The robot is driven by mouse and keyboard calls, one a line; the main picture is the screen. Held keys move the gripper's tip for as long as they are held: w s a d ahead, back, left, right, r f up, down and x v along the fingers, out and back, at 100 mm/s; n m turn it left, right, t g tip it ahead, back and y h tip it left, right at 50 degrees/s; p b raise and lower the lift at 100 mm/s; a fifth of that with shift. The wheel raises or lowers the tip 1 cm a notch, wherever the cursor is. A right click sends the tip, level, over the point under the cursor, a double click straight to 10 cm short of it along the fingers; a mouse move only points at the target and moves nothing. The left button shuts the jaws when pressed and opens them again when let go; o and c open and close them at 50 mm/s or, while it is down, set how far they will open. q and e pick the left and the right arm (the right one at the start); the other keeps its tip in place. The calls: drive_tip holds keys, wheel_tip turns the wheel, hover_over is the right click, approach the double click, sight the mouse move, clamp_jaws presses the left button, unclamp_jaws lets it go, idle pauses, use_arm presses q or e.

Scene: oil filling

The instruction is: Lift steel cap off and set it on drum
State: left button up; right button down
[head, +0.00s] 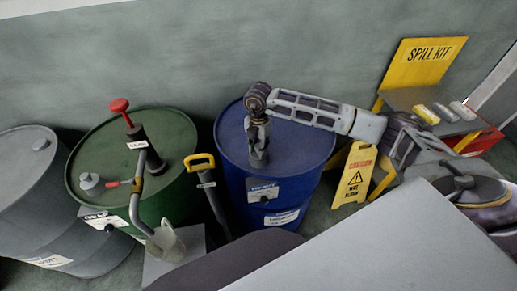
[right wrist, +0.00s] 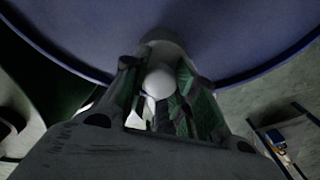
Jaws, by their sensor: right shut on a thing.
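My right gripper (head: 258,153) points down over the top of the blue drum (head: 283,190). It is shut on the steel cap, whose pale rounded knob (right wrist: 158,83) shows between the fingers in the right wrist view. The wider grey part of the cap lies just beyond the knob, against the blue drum top (right wrist: 235,40). In the head view the gripper largely hides the cap. I cannot tell whether it is seated or slightly raised. My left gripper is not in view.
The green drum (head: 75,191) with a red-handled pump (head: 136,143) and a small grey cap (head: 89,181) stands left. A grey drum (head: 28,190) is farther left. A yellow-handled tool (head: 201,162) stands between drums. A yellow wet-floor sign (head: 355,175) stands right.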

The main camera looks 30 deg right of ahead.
sight(258, 145)
wheel_tip(258, 145, up, 9)
drive_tip(key=shift+r+b, duration=0.1)
drive_tip(key=shift+b, duration=0.65)
